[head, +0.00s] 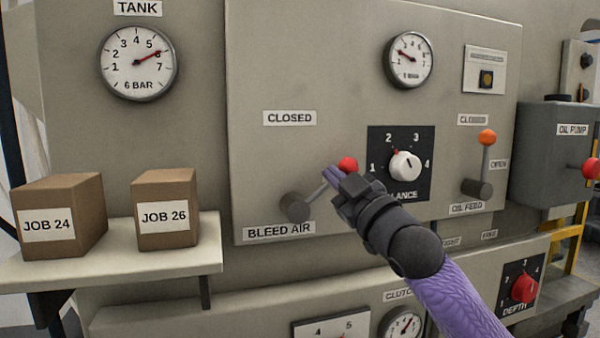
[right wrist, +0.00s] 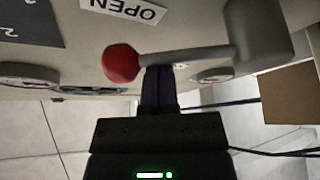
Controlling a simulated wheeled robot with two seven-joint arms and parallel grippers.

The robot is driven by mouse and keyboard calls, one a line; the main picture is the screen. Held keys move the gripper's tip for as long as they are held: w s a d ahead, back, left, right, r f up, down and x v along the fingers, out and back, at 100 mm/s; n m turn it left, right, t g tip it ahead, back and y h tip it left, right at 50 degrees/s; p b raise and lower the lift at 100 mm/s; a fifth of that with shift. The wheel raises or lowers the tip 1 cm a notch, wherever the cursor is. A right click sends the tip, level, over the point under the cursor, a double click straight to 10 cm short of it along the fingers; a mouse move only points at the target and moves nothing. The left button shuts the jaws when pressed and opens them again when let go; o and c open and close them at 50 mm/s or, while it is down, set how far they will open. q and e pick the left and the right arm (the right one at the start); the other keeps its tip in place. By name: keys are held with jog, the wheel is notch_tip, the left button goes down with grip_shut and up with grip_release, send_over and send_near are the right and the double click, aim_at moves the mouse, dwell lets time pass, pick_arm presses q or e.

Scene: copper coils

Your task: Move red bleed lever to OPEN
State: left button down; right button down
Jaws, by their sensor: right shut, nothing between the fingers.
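The bleed lever has a red ball knob (head: 348,164), a grey shaft and a grey round pivot (head: 295,207) above the BLEED AIR label (head: 279,232). Its shaft slants up to the right from the pivot. The CLOSED label (head: 290,118) is straight above the pivot. In the right wrist view the red knob (right wrist: 121,63) is near an upside-down OPEN label (right wrist: 124,10). My right gripper (head: 331,173) is shut and empty, its fingertips (right wrist: 158,72) at the shaft near the knob; I cannot tell whether they touch. The gripper hides the OPEN label in the head view. My left gripper is not in view.
A balance dial (head: 405,166) is right of the lever, and an orange-knobbed oil feed lever (head: 487,138) is further right. Boxes JOB 24 (head: 85,205) and JOB 26 (head: 178,190) stand on a shelf (head: 120,262) at left. The panel around CLOSED is clear.

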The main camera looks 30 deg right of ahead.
jog(key=f+m+h+b, duration=0.1)
jog(key=m+h, duration=0.1)
jog(key=m, duration=0.1)
jog(key=d+f+m+h+b, duration=0.1)
jog(key=f+m, duration=0.1)
jog(key=m, duration=0.1)
jog(key=d+f+m+h+b, duration=0.1)
jog(key=m+h, duration=0.1)
jog(key=m, duration=0.1)
jog(key=shift+f+h+b, duration=0.2)
jog(key=shift+h+b, duration=0.1)
jog(key=shift+b, duration=0.05)
jog(key=shift+a+f, duration=0.1)
jog(key=shift+f, duration=0.1)
jog(key=r+p, duration=0.5)
jog(key=shift+w+r, duration=0.2)
jog(key=shift+w, duration=0.15)
jog(key=f+b+v, duration=0.1)
jog(key=b+v, duration=0.4)
jog(key=v, duration=0.5)
jog(key=shift+f+t, duration=0.3)
jog(key=shift+a, duration=0.1)
